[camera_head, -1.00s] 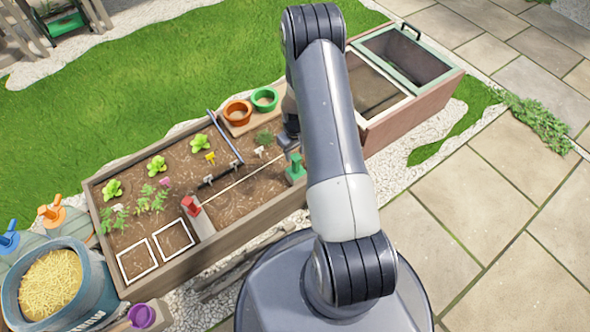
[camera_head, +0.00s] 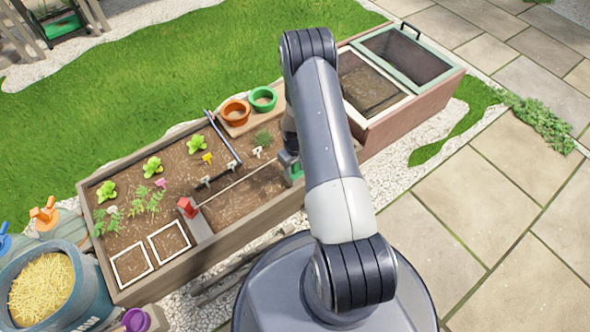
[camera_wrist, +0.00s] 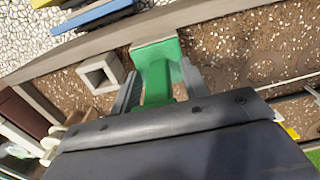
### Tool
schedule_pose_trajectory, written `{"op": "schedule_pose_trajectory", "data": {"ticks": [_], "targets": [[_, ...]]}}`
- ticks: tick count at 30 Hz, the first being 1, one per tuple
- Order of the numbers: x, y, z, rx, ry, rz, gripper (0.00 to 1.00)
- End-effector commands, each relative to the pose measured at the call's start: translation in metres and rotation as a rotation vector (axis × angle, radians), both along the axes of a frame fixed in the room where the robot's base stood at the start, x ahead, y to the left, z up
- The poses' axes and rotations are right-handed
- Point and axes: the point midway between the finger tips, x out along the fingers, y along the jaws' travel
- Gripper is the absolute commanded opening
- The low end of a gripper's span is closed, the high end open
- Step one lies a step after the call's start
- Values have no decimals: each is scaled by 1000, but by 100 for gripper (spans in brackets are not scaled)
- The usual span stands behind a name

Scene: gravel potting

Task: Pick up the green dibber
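The green dibber (camera_wrist: 160,72) stands at the top middle of the wrist view, its green body reaching between the two fingers of my gripper (camera_wrist: 161,92). One finger is on each side of it, and narrow gaps seem to show, so the fingers look open around it. In the head view, the dibber (camera_head: 297,172) is at the front edge of the planter, partly hidden by my gripper (camera_head: 288,158) and arm. The dibber's lower part is hidden.
A hollow square block (camera_wrist: 100,73) sits left of the dibber in the wrist view. A red tool (camera_head: 187,207) stands on a grey divider in the planter (camera_head: 240,218). Orange (camera_head: 236,112) and green (camera_head: 263,99) pots stand behind. A thin rod (camera_head: 222,137) lies near the pots.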

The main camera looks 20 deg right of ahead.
Motion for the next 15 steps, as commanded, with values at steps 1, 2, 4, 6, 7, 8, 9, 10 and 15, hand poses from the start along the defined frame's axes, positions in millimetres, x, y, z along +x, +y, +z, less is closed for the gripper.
{"op": "schedule_pose_trajectory", "data": {"ticks": [1, 2, 4, 6, 7, 8, 9, 10, 15], "targets": [[0, 0, 0, 0, 0, 0, 39], [0, 0, 0, 0, 0, 0, 36], [0, 0, 0, 0, 0, 0, 31], [0, 0, 0, 0, 0, 0, 25], [0, 0, 0, 0, 0, 0, 23], [0, 0, 0, 0, 0, 0, 20], [0, 0, 0, 0, 0, 0, 17], [0, 0, 0, 0, 0, 0, 14], [0, 0, 0, 0, 0, 0, 9]]}}
